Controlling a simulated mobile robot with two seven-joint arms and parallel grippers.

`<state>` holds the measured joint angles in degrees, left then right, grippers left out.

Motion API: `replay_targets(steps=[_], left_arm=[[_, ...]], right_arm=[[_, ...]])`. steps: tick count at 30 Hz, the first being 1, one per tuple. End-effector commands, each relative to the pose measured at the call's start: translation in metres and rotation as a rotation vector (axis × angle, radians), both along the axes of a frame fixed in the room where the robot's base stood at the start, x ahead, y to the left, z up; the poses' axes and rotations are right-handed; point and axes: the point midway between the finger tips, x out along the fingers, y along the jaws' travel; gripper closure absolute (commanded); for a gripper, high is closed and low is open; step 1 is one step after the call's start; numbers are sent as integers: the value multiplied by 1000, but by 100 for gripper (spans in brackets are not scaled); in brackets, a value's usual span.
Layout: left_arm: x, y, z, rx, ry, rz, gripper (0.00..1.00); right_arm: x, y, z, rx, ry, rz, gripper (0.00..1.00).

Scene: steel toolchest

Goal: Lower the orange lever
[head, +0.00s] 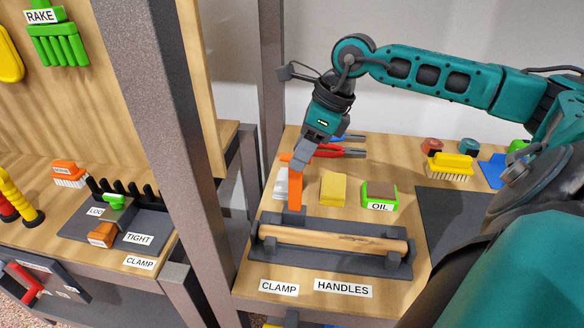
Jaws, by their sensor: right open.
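The orange lever (296,190) stands upright at the left end of a dark grey clamp base (325,262). A wooden handle (335,238) lies across this clamp. My right gripper (299,160) points down from above at the top of the lever. Its fingers overlap the lever's upper end in the picture; whether they touch it cannot be told. The jaws are open, though the gap between them hardly shows. My left gripper is out of view.
A yellow sponge (333,189), a green-edged oil block (379,195) and red-handled pliers (338,151) lie behind the clamp. A grey post (165,130) stands left of it. A smaller clamp (130,222) sits on the left bench. Dark mat (455,220) lies right.

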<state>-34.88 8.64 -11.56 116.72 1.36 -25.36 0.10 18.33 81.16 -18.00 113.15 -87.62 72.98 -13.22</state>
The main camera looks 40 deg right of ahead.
Motion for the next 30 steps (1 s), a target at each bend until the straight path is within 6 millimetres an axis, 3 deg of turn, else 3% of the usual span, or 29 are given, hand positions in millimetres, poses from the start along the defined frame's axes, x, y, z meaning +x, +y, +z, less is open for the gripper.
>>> replay_targets(steps=[3, 9, 20, 30], left_arm=[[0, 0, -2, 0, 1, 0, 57], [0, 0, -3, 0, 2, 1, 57], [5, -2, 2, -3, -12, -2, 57], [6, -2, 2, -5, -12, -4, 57]], right_arm=[[6, 8, -21, 6, 1, 1, 58], [11, 14, -41, 2, 0, -2, 58], [13, 15, -46, 1, 0, -1, 58], [13, 15, -46, 1, 0, -1, 88]])
